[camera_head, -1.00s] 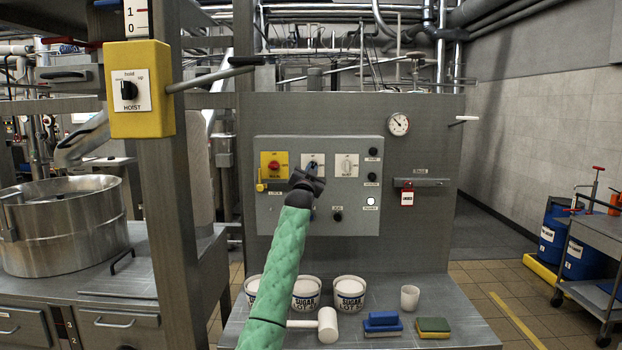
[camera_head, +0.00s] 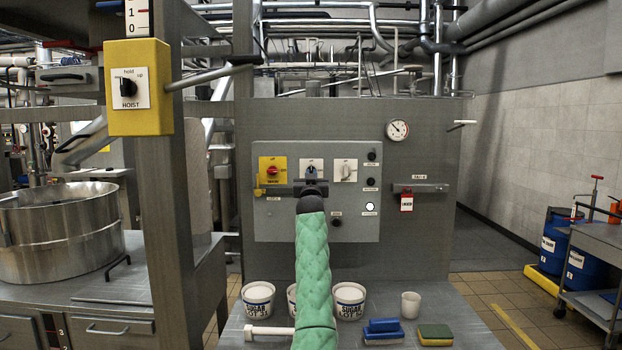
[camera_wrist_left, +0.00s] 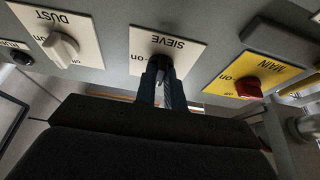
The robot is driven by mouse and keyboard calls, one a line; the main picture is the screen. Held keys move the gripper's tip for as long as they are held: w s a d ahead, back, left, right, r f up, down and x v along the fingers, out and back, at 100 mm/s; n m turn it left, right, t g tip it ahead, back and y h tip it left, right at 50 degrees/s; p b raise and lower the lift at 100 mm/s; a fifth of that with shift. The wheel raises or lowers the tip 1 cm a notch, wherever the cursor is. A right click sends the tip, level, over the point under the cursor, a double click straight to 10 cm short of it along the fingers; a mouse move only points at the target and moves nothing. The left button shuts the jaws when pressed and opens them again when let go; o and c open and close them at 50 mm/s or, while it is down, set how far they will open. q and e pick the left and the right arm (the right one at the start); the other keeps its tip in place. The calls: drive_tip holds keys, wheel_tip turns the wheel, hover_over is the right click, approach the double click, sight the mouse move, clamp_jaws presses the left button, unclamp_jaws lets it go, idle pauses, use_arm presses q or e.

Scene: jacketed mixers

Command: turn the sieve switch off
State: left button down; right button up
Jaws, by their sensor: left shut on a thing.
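The sieve switch is a dark knob on a white plate (camera_head: 312,165) in the middle of the grey control panel (camera_head: 290,225). In the left wrist view the plate reads SIEVE (camera_wrist_left: 185,47), with "on" beside the knob (camera_wrist_left: 158,62). My left gripper (camera_head: 311,178) reaches straight up to it, and its two fingers (camera_wrist_left: 160,82) are shut on the knob. The fingers hide most of the knob, so I cannot tell its exact angle. My right gripper is not in view.
The red main switch (camera_head: 272,171) on yellow is left of the sieve switch; the dust switch (camera_head: 346,172) is right. A yellow hoist box (camera_head: 138,88) is at left.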

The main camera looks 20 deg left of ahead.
use_arm(q)
drive_tip(key=shift+f, duration=0.15)
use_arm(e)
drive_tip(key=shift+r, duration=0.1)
use_arm(q)
drive_tip(key=c, duration=1.5)
unclamp_jaws()
